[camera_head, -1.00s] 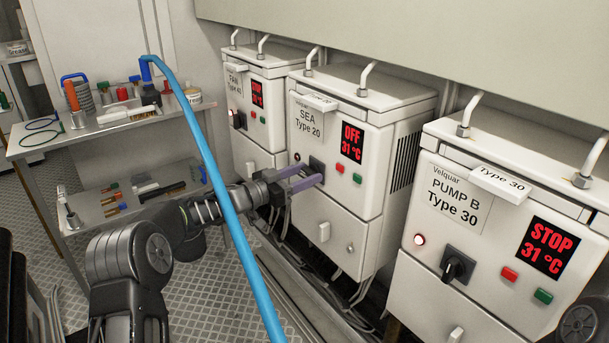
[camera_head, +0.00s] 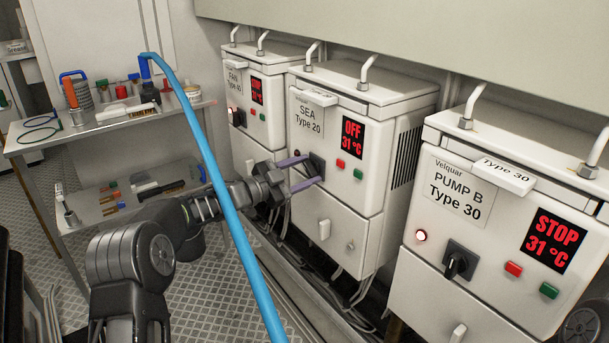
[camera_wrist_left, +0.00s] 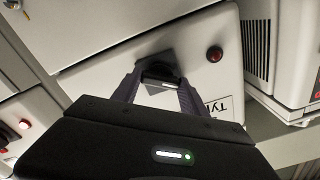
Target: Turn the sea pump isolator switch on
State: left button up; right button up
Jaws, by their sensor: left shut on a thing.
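The sea pump cabinet (camera_head: 335,150) is white, labelled "SEA Type 20", and its display (camera_head: 352,140) reads "OFF 31 °C" in red. Its dark isolator switch (camera_head: 317,167) is low on the front, partly hidden by my fingers. My left gripper (camera_head: 307,171) is shut on the switch knob, one purple-grey finger above and one below. In the left wrist view the knob (camera_wrist_left: 160,77) sits between the two fingers of my gripper (camera_wrist_left: 160,82), on a dark square plate. The red lamp (camera_wrist_left: 215,53) beside it looks dull. My right gripper is out of view.
The Pump B cabinet (camera_head: 460,198) stands at the right, reading "STOP 31 °C"; the fan cabinet (camera_head: 262,75) is behind at the left. A blue hose (camera_head: 225,195) crosses in front of my left arm. A metal bench (camera_head: 105,122) with tools stands at the left.

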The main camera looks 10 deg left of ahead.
pick_arm(q)
jog(key=m+b, duration=0.1)
jog(key=m, duration=0.1)
jog(key=m+b, duration=0.1)
jog(key=shift+f+m, duration=0.2)
jog(key=shift+m, duration=0.2)
jog(key=m+b, duration=0.2)
jog(key=m, duration=0.1)
jog(key=shift+m, duration=0.3)
jog(key=shift+m+b, duration=1.15)
jog(key=shift+m, duration=0.75)
jog(key=o, duration=1.4)
jog(key=shift+r, duration=0.1)
